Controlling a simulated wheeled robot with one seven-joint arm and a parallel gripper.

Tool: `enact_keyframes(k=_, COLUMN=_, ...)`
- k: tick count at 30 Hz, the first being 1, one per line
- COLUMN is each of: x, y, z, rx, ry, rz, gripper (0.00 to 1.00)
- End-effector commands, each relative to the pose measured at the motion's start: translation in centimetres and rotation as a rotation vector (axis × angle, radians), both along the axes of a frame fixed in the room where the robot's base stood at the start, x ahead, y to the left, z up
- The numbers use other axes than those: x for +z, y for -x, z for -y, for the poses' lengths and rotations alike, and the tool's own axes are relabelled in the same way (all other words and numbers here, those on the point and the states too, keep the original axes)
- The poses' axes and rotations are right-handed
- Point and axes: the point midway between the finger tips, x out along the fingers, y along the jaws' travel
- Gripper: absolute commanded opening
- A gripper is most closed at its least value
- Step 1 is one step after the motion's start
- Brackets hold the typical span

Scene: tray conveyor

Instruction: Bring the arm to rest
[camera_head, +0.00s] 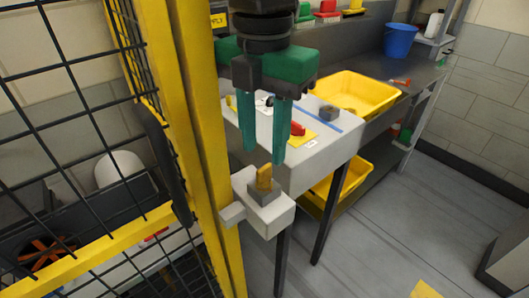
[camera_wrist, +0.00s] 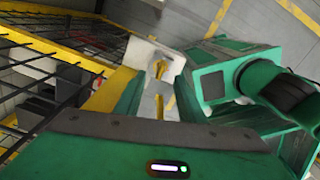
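My gripper (camera_head: 265,160) points straight down in the head view, with its two long teal fingers apart and nothing visible between them. Just below the fingertips, a small yellow upright tab (camera_head: 264,178) stands on a grey block (camera_head: 264,193). The block sits on a white bracket (camera_head: 273,219) beside the yellow post. The fingers appear clear of the tab. In the wrist view, the white bracket (camera_wrist: 143,52) and yellow parts at it show ahead of my gripper. Which finger is nearer the tab is hard to tell.
A yellow post (camera_head: 205,150) and black mesh fence (camera_head: 75,110) stand close on the left. A workbench (camera_head: 345,150) behind carries a yellow bin (camera_head: 358,92), a red item (camera_head: 297,129), a grey block (camera_head: 330,113) and a blue bucket (camera_head: 399,41). The floor at right is mostly clear.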

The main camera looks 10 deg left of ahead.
Motion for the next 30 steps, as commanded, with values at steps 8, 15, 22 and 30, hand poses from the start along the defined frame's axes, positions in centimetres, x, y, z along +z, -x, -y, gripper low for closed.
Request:
enact_keyframes(k=8, x=1.5, y=-0.7, z=0.9, rx=-0.046, ry=0.002, rz=0.001, gripper=0.36)
enact_keyframes(k=15, x=-0.8, y=-5.5, z=10.2, rx=-0.585, ry=0.014, rz=0.016, gripper=0.36)
enact_keyframes(k=22, x=-4.6, y=-7.5, z=24.7, rx=-1.4, ry=0.017, rz=0.031, gripper=0.36)
enact_keyframes(k=30, x=-10.1, y=-2.1, z=39.9, rx=-2.397, ry=0.012, rz=0.025, gripper=0.36)
